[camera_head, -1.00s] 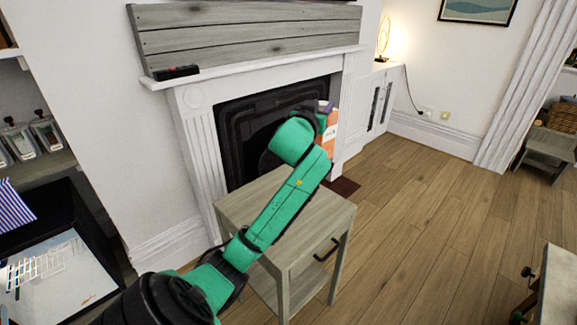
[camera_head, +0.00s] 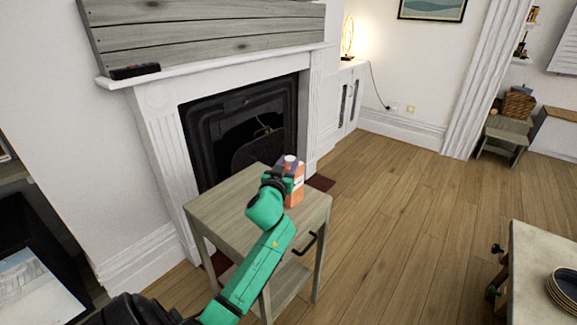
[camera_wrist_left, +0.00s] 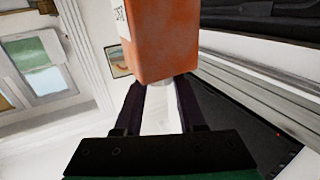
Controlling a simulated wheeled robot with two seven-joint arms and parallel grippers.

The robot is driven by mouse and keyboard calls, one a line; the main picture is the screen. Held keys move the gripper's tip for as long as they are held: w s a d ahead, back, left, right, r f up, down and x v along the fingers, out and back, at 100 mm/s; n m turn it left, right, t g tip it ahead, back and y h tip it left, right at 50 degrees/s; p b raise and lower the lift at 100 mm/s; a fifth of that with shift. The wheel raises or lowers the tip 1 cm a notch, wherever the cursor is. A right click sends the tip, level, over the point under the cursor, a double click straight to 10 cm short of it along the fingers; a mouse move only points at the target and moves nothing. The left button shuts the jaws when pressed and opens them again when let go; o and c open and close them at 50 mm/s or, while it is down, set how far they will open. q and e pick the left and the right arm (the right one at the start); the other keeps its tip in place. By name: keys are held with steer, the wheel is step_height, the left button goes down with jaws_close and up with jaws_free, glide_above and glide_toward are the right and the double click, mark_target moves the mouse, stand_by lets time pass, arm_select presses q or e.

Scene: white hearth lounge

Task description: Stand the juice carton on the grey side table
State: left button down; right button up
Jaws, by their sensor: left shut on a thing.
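The juice carton (camera_head: 297,187), orange with a purple top and a white cap, looks upright in the head view. It shows over the far right part of the grey side table (camera_head: 228,210). I cannot tell whether its base touches the tabletop. My left gripper (camera_head: 281,181) is shut on the carton, and its wrist hides part of the carton's left side. In the left wrist view the carton's orange body (camera_wrist_left: 165,40) fills the top middle, just beyond the two dark fingers (camera_wrist_left: 160,105). My right gripper is not in view.
The rest of the side table's top is bare. The white fireplace (camera_head: 165,135) stands close behind it. A pale table (camera_head: 525,290) with stacked plates (camera_head: 565,285) is at the lower right. Wooden floor lies open between the tables.

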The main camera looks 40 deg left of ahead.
arm_select(q)
steer(key=shift+r, duration=0.2)
steer(key=shift+f, duration=0.1)
steer(key=c, duration=0.5)
jaws_free()
steer(key=shift+f, duration=0.1)
steer(key=shift+r, duration=0.2)
steer(key=v, duration=1.2)
